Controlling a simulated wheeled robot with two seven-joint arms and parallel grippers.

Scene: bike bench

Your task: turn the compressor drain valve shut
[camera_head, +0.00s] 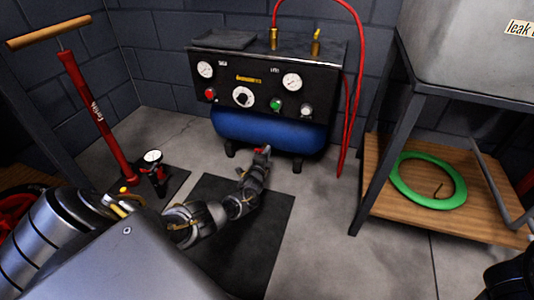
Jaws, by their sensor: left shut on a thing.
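The compressor (265,85) stands against the back wall, with a black control panel above a blue tank (268,132). A small red piece at the tank's underside, apparently the drain valve handle (262,150), shows at the tip of my left gripper (264,154). My left arm reaches in from the lower left over the floor mat. The left gripper is shut on the red handle; its fingers hide most of it, so the handle's exact angle cannot be told.
A red floor pump (95,115) with a wooden handle and a gauge (153,157) stands at left. A red hose (345,130) hangs right of the compressor. A metal-framed stand (385,165) at right has a wooden shelf holding a green ring (405,190). A dark mat (265,225) lies in front.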

